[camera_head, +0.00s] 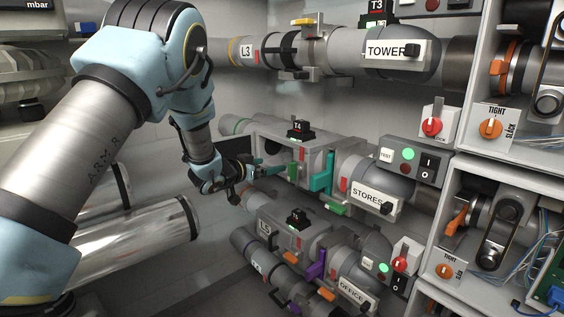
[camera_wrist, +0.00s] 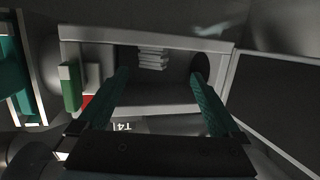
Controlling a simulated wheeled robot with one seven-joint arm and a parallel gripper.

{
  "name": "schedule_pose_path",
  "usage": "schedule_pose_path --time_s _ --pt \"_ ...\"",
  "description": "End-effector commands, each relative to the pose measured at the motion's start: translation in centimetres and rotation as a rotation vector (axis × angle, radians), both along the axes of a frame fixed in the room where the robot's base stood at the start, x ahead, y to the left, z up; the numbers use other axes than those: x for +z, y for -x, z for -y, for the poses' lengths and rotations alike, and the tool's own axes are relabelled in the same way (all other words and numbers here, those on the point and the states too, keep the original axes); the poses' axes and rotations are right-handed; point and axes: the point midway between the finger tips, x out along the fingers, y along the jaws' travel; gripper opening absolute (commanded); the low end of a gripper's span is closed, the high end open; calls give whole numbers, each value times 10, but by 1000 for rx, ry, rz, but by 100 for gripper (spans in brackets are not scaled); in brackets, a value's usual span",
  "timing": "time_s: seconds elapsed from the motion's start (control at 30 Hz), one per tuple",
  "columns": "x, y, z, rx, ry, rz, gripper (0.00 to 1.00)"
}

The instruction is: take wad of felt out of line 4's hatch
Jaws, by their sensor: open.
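Line 4's housing (camera_head: 262,145) carries a black T4 unit (camera_head: 299,129). In the wrist view its hatch frame (camera_wrist: 150,108) is open towards me, upside down. Inside, against the back, sits a pale, ribbed or layered lump (camera_wrist: 152,58); it may be the wad of felt, but the dim picture leaves this unsure. My gripper (camera_wrist: 160,76) is open, its two teal fingers spread across the hatch mouth with the lump between and beyond them. In the head view my gripper (camera_head: 260,168) is at the hatch side of the housing, and the inside is hidden.
A dark panel (camera_wrist: 282,95), apparently the hatch's open door, stands right of the opening in the wrist view. Line L5's pipe (camera_head: 270,222) runs below and line L3's (camera_head: 275,50) above.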

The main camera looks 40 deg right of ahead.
Motion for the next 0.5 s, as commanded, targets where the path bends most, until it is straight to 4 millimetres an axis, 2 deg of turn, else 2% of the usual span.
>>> schedule_pose_path --time_s 0.1,0.3,0.5 --pt "-3 9 17 -34 14 2 100" --pt "-7 4 47 -32 14 3 100" --pt "-11 2 61 -29 14 1 100"
